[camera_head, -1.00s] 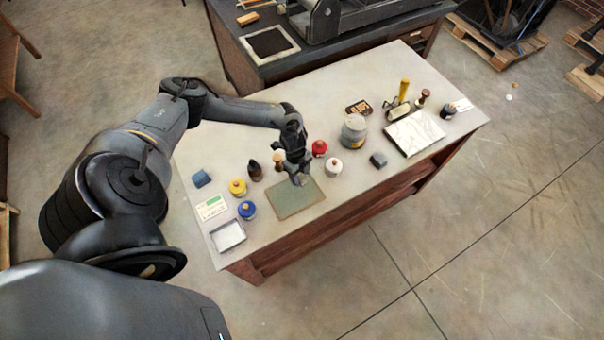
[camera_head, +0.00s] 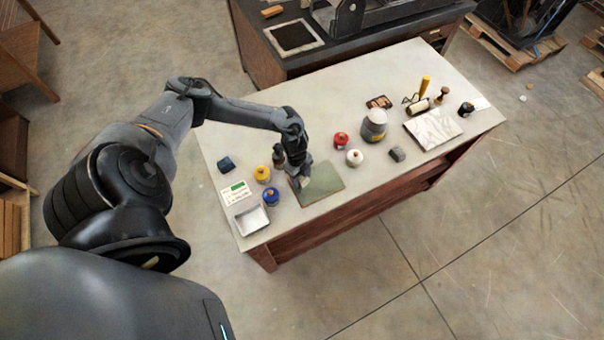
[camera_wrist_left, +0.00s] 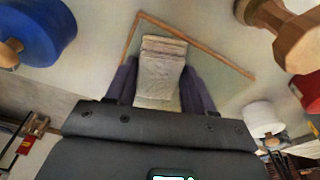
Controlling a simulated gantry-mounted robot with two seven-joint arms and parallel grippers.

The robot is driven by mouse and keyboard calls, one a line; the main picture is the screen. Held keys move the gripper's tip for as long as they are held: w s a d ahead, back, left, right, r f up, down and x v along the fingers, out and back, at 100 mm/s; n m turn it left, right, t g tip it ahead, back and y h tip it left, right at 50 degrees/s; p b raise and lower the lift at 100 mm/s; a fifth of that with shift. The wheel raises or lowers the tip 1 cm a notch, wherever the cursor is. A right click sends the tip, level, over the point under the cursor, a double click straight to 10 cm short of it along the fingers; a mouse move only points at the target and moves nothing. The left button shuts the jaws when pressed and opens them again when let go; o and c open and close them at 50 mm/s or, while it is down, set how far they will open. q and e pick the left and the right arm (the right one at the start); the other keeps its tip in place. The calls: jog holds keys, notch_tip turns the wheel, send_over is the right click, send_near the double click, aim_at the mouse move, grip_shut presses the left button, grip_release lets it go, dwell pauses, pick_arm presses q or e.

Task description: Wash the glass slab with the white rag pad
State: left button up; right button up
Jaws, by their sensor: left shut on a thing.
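The glass slab (camera_head: 328,183) is a flat greenish rectangle lying near the front edge of the pale table. It also shows in the left wrist view (camera_wrist_left: 218,86), with a brownish edge. My left gripper (camera_head: 302,178) points down over the left part of the slab. It is shut on the white rag pad (camera_wrist_left: 160,76), a folded pale cloth between its two fingers. The pad appears low over the slab; whether it touches the glass I cannot tell. The arm hides part of the slab's far left side. My right gripper is in no view.
A grey canister (camera_head: 374,126) is farther right.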

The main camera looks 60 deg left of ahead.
pick_arm(q)
jog(key=r+p, duration=0.2)
jog(key=shift+s+d+r, duration=0.1)
jog(key=shift+s+r, duration=0.25)
jog(key=shift+w+r+p, duration=0.35)
jog(key=shift+r+p, duration=0.35)
jog(key=shift+r, duration=0.15)
jog(key=shift+s+r+p, duration=0.15)
jog(key=shift+r+p, duration=0.55)
jog(key=shift+p, duration=0.05)
jog(key=shift+r+p, duration=1.15)
jog(key=shift+r, duration=0.05)
